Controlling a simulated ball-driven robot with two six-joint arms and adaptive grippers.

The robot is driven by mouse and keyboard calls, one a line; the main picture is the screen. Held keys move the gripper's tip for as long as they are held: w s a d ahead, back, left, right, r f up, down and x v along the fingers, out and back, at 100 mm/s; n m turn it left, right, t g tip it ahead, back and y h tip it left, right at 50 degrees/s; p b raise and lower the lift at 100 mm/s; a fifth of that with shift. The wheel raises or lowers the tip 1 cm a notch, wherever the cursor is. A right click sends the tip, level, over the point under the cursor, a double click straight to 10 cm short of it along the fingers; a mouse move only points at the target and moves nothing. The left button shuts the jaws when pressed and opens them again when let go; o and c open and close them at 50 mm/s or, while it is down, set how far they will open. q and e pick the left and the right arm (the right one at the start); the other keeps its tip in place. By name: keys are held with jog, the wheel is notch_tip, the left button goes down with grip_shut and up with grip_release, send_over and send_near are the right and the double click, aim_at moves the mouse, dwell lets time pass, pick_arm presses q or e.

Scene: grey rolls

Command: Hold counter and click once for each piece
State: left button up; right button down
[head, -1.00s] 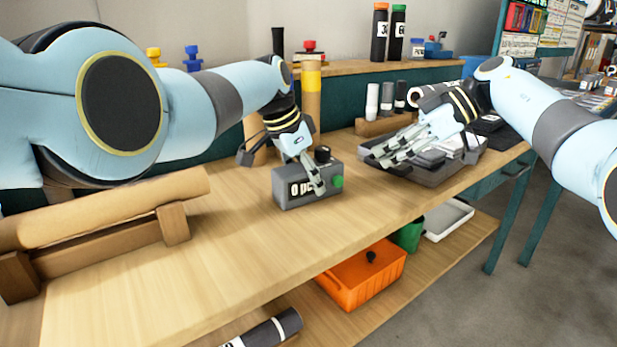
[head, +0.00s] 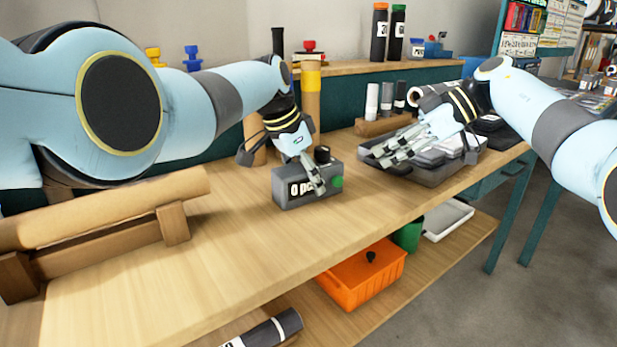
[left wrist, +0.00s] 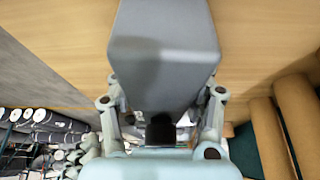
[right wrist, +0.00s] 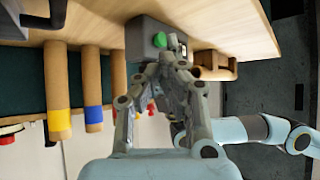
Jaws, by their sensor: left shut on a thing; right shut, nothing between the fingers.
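The counter (head: 300,192) is a grey box on the wooden bench, with a display starting "0 p", a green button (head: 337,182) and a black knob (head: 322,153). My left gripper (head: 318,183) is shut on the counter from above; its fingers cover part of the display. The counter's grey body (left wrist: 165,50) also fills the middle of the left wrist view. My right gripper (head: 385,158) is shut and empty at the left part of a grey tray (head: 440,177) with grey pieces. The counter (right wrist: 140,42) and green button (right wrist: 160,40) show beyond its fingers in the right wrist view.
A brown roll (head: 110,205) lies on a wooden cradle at the left. Upright rolls stand behind the counter. White and dark cylinders (head: 386,97) stand behind the tray. An orange bin (head: 365,280) is on the lower shelf. The bench front is clear.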

jog(key=w+d+r+m+t+y, duration=0.1)
jog(key=w+r+m+t, duration=0.4)
jog(key=r, duration=0.4)
jog(key=w+r+m+t+y, duration=0.2)
jog(key=w+r+t, duration=0.5)
jog(key=r, duration=0.3)
jog(key=w+d+r+m+t+h, duration=0.2)
jog(key=d+r+m+t+h, duration=0.6)
jog(key=m, duration=0.5)
jog(key=d+f+m+h, duration=0.4)
jog(key=d+m+h, duration=0.4)
jog(key=m, duration=0.3)
jog(key=s+a+f+m+g, duration=0.1)
jog(key=s+f+m+g, duration=0.25)
jog(key=f, duration=0.35)
jog(key=s+a+f+m+g, duration=0.15)
jog(key=f+m+g, duration=0.25)
jog(key=f, duration=0.4)
jog(key=s+a+f+g+y, duration=0.2)
jog(key=s+a+f+y, duration=0.1)
jog(key=s+a+f, duration=0.2)
jog(key=s+a+f+g+y, duration=0.3)
jog(key=s+a+f, duration=0.2)
jog(key=s, duration=0.2)
jog(key=s+a+f+g+y, duration=0.3)
jog(key=s+a+f, duration=0.2)
jog(key=s, duration=0.2)
jog(key=shift+s+a+f+y, duration=0.1)
jog(key=shift+a+f+y, duration=0.1)
jog(key=shift+a+y, duration=0.2)
